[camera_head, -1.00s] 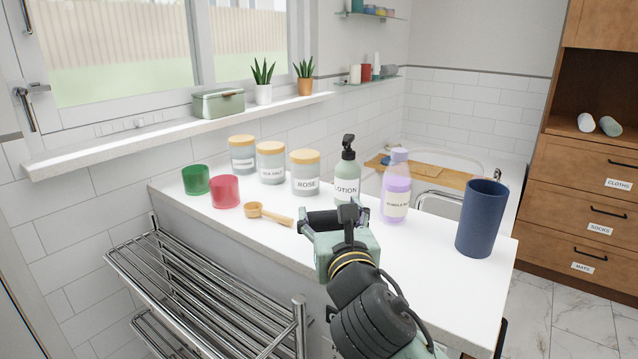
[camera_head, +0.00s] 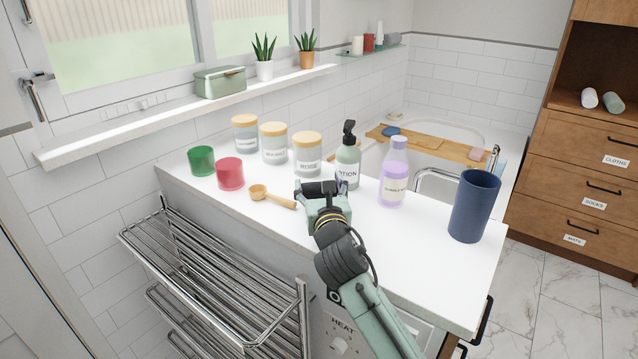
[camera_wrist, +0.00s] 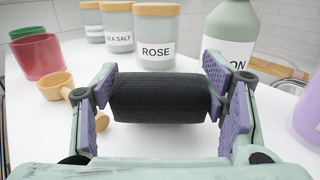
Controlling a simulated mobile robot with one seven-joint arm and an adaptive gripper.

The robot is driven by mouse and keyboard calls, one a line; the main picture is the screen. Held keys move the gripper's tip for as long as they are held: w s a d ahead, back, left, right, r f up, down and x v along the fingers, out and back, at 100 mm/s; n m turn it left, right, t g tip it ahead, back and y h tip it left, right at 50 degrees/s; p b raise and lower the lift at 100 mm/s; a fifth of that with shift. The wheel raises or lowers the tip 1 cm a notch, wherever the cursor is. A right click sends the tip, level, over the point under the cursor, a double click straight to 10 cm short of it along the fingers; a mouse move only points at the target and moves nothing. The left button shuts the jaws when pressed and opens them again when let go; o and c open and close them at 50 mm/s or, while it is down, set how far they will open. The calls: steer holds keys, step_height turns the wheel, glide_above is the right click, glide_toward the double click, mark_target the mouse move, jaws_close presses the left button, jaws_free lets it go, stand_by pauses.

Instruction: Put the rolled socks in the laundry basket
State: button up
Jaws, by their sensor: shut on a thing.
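The rolled socks, a black ribbed roll (camera_wrist: 160,97), lie crosswise between the purple-padded fingers of my gripper (camera_head: 322,190). In the wrist view, the fingers press on both ends of the roll. My gripper is shut on it above the white counter, in front of the lotion bottle (camera_head: 348,160) and the rose jar (camera_head: 307,155). The head view shows the roll only as a small dark shape. I see no laundry basket in either view.
On the counter are a wooden scoop (camera_head: 272,197), red cup (camera_head: 230,174), green cup (camera_head: 201,161), purple bottle (camera_head: 394,175) and navy cylinder (camera_head: 474,206). A chrome rack (camera_head: 220,270) stands at the front left. Tiled floor (camera_head: 560,300) is clear at right.

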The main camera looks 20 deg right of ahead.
steer(key=shift+f, duration=0.15)
steer(key=shift+f+b, duration=0.25)
steer(key=shift+b, duration=0.1)
steer(key=o, duration=1.1)
steer(key=shift+r, duration=0.1)
steer(key=shift+o, duration=0.2)
steer(key=shift+r, duration=0.1)
